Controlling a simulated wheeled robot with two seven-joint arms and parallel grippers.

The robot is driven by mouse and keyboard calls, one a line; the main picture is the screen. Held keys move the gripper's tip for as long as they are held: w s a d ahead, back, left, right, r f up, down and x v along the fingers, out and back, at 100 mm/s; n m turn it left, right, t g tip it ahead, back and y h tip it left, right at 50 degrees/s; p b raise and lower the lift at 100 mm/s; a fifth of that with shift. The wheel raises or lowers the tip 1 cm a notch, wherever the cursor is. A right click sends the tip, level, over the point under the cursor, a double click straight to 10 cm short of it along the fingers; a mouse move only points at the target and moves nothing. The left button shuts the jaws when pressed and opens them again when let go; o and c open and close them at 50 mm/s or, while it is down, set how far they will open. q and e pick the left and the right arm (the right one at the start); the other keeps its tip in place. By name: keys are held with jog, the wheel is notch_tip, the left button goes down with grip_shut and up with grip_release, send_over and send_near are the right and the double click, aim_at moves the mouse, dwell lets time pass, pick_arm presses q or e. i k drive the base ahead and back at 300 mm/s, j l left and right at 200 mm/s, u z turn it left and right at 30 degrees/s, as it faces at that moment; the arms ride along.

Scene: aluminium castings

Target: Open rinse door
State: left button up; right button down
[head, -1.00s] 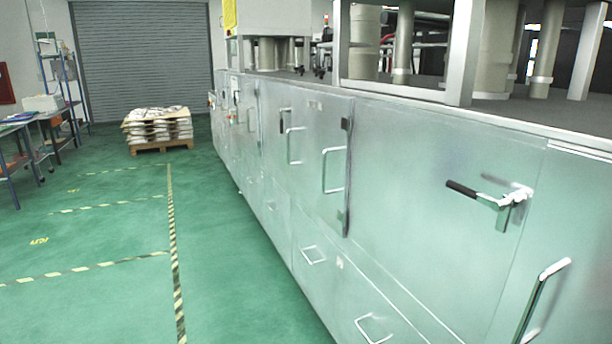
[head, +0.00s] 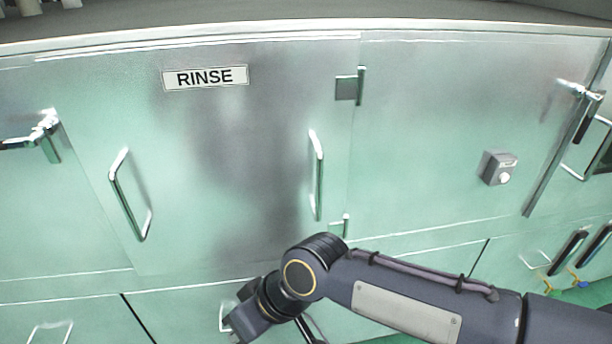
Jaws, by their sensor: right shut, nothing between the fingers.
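The rinse door (head: 235,170) is a closed, flat metal panel in the middle left of the head view. It carries a white RINSE label (head: 205,78) near its top. It has two upright bar handles, a left handle (head: 130,195) and a right handle (head: 317,175). A hinge (head: 348,86) sits at its upper right edge, and a lever latch (head: 45,135) is at its left edge. My right gripper (head: 245,325) is low in front of the door's bottom edge, below both handles and apart from them. It is shut and empty, its fingertips hard to make out. My left gripper is not in view.
A small grey box with a round button (head: 498,168) is on the panel right of the door. Another latch (head: 580,95) and handle are at the far right. Lower panels with handles lie below. My right arm crosses the lower right.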

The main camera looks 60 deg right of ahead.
aim_at(196, 156)
jog(key=z, duration=1.45)
